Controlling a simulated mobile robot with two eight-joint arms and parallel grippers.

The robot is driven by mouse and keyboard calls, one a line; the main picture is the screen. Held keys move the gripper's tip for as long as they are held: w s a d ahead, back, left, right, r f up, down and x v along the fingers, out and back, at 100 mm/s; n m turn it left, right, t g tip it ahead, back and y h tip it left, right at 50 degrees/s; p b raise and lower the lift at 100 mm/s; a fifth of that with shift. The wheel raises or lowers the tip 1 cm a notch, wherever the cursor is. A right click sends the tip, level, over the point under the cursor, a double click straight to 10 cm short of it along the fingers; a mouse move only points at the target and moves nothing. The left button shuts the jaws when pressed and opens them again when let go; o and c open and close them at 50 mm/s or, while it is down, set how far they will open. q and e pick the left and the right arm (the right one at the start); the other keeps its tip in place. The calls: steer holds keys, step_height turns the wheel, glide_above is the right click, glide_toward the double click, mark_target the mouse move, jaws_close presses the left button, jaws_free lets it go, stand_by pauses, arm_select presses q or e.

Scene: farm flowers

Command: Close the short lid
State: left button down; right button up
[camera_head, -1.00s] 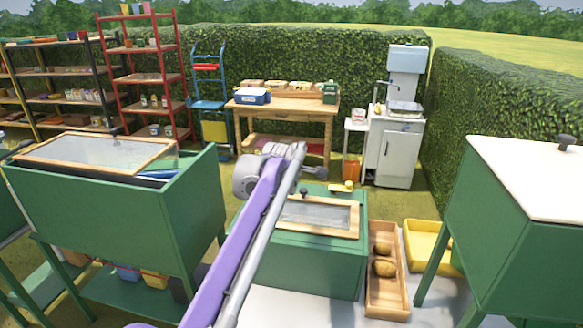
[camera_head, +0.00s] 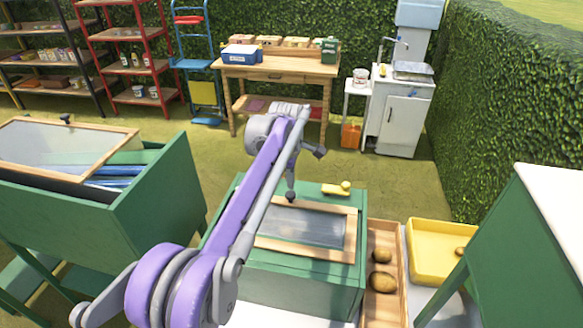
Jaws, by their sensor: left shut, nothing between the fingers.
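The short green box (camera_head: 300,282) stands in the middle. Its short lid, a wood-framed clear panel (camera_head: 310,226), appears to lie flat or nearly flat on top; I cannot tell if it is fully seated. A dark knob (camera_head: 291,197) shows at its far edge. My purple and grey left arm crosses in front and hides the lid's left part. My left gripper (camera_head: 292,184) is shut and empty, pointing down just above the knob; I cannot tell whether they touch. My right gripper is not in view.
A yellow tool (camera_head: 337,188) lies on the box top behind the lid. A wooden tray (camera_head: 376,315) and a yellow tray (camera_head: 437,235) are to its right. Taller green planters stand left (camera_head: 160,205) and right (camera_head: 530,240). Grass behind the box is clear.

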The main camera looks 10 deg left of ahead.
arm_select(q)
steer(key=shift+s+f, duration=0.4)
steer(key=shift+f, duration=0.2)
steer(key=shift+w+f, duration=0.45)
steer(key=shift+f, duration=0.2)
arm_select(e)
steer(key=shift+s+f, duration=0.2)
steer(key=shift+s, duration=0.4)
arm_select(q)
steer(key=shift+s, duration=0.1)
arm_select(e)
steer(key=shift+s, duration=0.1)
arm_select(q)
steer(key=shift+f, duration=0.1)
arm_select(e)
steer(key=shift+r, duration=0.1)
